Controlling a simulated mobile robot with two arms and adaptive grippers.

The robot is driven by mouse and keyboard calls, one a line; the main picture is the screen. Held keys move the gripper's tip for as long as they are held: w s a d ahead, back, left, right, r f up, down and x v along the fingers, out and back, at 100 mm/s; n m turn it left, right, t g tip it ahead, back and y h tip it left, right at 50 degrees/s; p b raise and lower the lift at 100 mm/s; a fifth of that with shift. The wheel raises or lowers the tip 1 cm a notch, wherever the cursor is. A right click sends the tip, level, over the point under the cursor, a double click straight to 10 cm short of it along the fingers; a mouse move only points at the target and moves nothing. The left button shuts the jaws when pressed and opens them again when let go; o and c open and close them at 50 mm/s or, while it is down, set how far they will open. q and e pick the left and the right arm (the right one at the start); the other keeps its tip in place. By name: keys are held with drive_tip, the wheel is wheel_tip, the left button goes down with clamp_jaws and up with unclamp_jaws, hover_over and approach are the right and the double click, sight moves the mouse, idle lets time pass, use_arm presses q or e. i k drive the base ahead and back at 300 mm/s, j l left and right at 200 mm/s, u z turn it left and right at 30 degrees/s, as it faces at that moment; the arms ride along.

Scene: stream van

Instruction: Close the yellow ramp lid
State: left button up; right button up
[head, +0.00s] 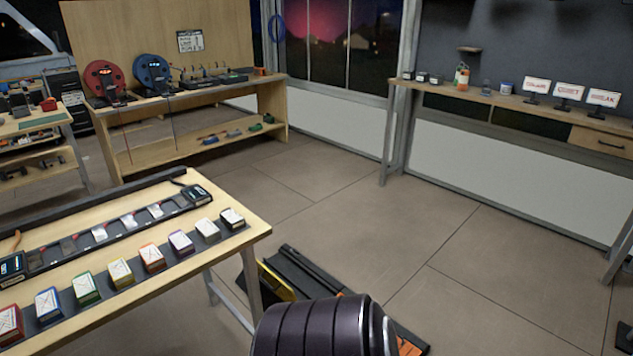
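A dark ramp or case (308,272) lies on the floor right of the near table, with a long ridged black top. A yellow panel (277,283) shows along its left side, next to a dark upright flap. I take this to be the yellow ramp lid; it looks raised, but its exact angle is hard to tell. Orange parts show at the case's lower right end. A dark rounded link of mine at the bottom centre hides much of the case's near part. Neither of my grippers is in view.
The near table (255,228) carries a row of coloured boxes and a black strip with cards. A back bench (228,93) holds red and blue reels. A right shelf (470,95) holds small signs. The tiled floor (400,240) is clear in the middle.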

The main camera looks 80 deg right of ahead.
sight(280, 289)
drive_tip(key=l+z, duration=0.1)
drive_tip(key=z, duration=2.1)
